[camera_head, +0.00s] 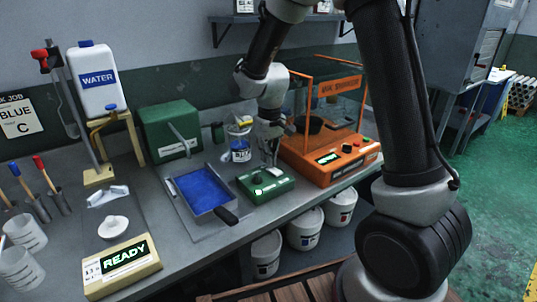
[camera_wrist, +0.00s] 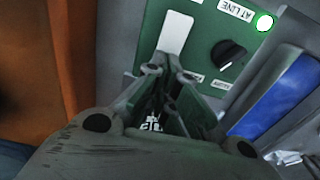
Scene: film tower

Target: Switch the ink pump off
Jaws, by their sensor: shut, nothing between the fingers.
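A green control box (camera_head: 266,184) stands on the bench right of the blue-filled tray; no label naming it as the ink pump is readable. In the wrist view, its green top (camera_wrist: 208,35) shows a black knob (camera_wrist: 228,53), a lit lamp (camera_wrist: 264,22) by an "AT LINE" label and a blank pale plate (camera_wrist: 176,32). My gripper (camera_head: 272,162) is shut and empty, pointing down over the box's back part. In the wrist view its fingertips (camera_wrist: 166,72) lie by the pale plate's end, left of the knob; contact cannot be told. The fingers hide part of the panel.
An orange machine with a clear hood (camera_head: 330,155) stands close on the right. The blue-filled tray (camera_head: 203,190) and a beaker (camera_head: 240,150) are close on the left and behind. A yellow READY display (camera_head: 122,266) is at front left. White buckets (camera_head: 304,230) stand below the bench.

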